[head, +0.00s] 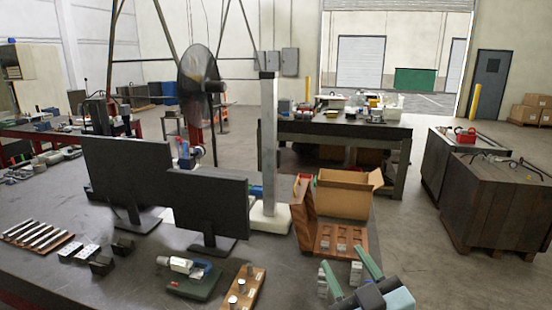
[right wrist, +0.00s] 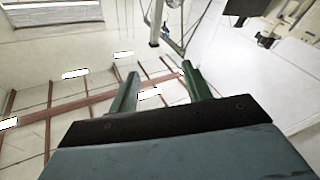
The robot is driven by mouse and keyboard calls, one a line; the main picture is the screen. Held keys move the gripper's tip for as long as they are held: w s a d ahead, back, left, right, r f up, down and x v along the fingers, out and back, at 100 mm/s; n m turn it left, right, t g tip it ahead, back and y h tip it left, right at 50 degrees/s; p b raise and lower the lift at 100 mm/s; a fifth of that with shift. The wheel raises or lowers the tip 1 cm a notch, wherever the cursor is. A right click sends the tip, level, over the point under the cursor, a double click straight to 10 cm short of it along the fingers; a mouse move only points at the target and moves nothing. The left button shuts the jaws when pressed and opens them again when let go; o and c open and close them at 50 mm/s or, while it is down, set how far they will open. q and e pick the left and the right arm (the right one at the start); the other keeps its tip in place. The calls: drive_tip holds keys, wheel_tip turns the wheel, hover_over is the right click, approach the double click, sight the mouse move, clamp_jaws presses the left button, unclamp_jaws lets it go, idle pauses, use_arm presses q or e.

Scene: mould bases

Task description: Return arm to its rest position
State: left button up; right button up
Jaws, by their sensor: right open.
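My right gripper (head: 350,272) is at the lower right of the head view, over the near right part of the dark table (head: 120,195). Its two green fingers are spread apart with nothing between them. The right wrist view shows the same open fingers (right wrist: 161,90) against the ceiling and walls, so the gripper points upward. Grey metal blocks (head: 356,272) stand close beside the fingers; I cannot tell whether they touch. A wooden base (head: 325,240) with small grey blocks lies just behind. My left gripper is not in view.
Two monitors (head: 208,205) stand mid-table. A cardboard box (head: 345,195) and a pale post (head: 268,150) are behind the wooden base. A wooden strip with metal pegs (head: 245,288) and a green-based device (head: 190,275) lie in front.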

drive_tip(key=s+d+f+m+g+h, duration=0.4)
drive_tip(key=d+f+g, duration=0.15)
drive_tip(key=f, duration=0.55)
drive_tip(key=s+d+f+m+g+h, duration=0.1)
drive_tip(key=s+d+f+g, duration=0.1)
drive_tip(key=s+f+g, duration=0.6)
drive_tip(key=s+d+f+g, duration=0.2)
drive_tip(key=s+f, duration=0.4)
drive_tip(key=s, duration=0.6)
wheel_tip(320, 180, down, 31)
drive_tip(key=g+b, duration=0.1)
drive_tip(key=b, duration=0.6)
use_arm(q)
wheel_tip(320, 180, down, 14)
drive_tip(key=b, duration=0.7)
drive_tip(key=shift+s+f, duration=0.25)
use_arm(e)
drive_tip(key=s+d+f+g, duration=0.1)
drive_tip(key=s+f, duration=0.7)
drive_tip(key=f, duration=0.3)
drive_tip(key=s+d+f, duration=0.2)
drive_tip(key=s+f, duration=0.7)
drive_tip(key=f, duration=0.2)
drive_tip(key=shift+f+g, duration=0.35)
drive_tip(key=shift+f, duration=0.05)
